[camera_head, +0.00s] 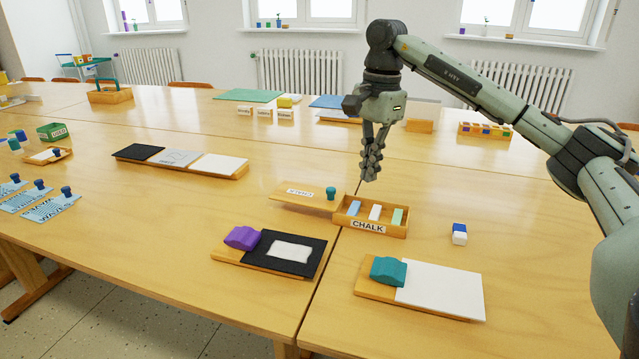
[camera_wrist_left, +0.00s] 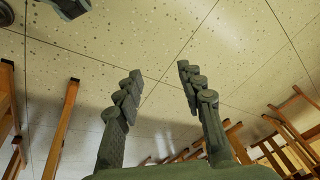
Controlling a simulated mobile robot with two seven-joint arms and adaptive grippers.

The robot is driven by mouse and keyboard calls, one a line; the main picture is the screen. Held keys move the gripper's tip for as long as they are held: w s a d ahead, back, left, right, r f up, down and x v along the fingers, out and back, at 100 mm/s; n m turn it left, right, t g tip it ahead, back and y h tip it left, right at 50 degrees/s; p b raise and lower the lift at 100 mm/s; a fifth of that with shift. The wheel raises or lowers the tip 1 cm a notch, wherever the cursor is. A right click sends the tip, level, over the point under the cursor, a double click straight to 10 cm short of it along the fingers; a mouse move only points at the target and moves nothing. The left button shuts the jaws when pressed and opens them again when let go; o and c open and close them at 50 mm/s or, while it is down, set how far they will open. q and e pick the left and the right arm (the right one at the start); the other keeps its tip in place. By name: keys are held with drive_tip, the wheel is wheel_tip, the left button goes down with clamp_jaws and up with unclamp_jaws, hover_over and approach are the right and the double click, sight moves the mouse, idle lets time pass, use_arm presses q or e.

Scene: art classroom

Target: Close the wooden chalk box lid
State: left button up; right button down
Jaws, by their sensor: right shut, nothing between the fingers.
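The wooden chalk box (camera_head: 371,228) stands on the table, labelled CHALK on its front, with blue, white and green chalk sticks inside. Its lid (camera_head: 295,197) lies open to the left of the box, with a teal knob (camera_head: 331,193) near the box side. My right gripper (camera_head: 370,176) is shut and empty, pointing down above the back of the box, apart from box and lid. My left gripper (camera_wrist_left: 160,85) shows only in the left wrist view, with its fingers spread and nothing between them, over the floor.
In front are a board with a purple block (camera_head: 241,238) and a board with a teal block (camera_head: 388,271). A blue and white eraser (camera_head: 459,234) lies right of the box. A long sample board (camera_head: 181,162) lies behind left. The table between is clear.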

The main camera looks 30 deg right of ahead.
drive_tip(key=w+a+m, duration=0.1)
drive_tip(key=m, duration=0.5)
wheel_tip(320, 180, up, 4)
drive_tip(key=m+t+y, duration=0.1)
drive_tip(key=m+y, duration=0.2)
drive_tip(key=m, duration=3.3)
hover_over(315, 200)
drive_tip(key=b+x, duration=0.1)
drive_tip(key=x, duration=0.7)
drive_tip(key=shift+s+d, duration=0.1)
drive_tip(key=shift+d, duration=0.1)
drive_tip(key=d, duration=0.1)
drive_tip(key=s+d, duration=0.1)
drive_tip(key=shift+s+d+f, duration=0.15)
drive_tip(key=shift+d+f, duration=0.2)
drive_tip(key=shift+f, duration=0.05)
drive_tip(key=shift+s+d, duration=0.15)
drive_tip(key=shift+d, duration=0.2)
use_arm(q)
drive_tip(key=v, duration=0.3)
drive_tip(key=shift+w+a, duration=0.25)
drive_tip(key=shift+w+r, duration=0.1)
drive_tip(key=shift+w, duration=0.05)
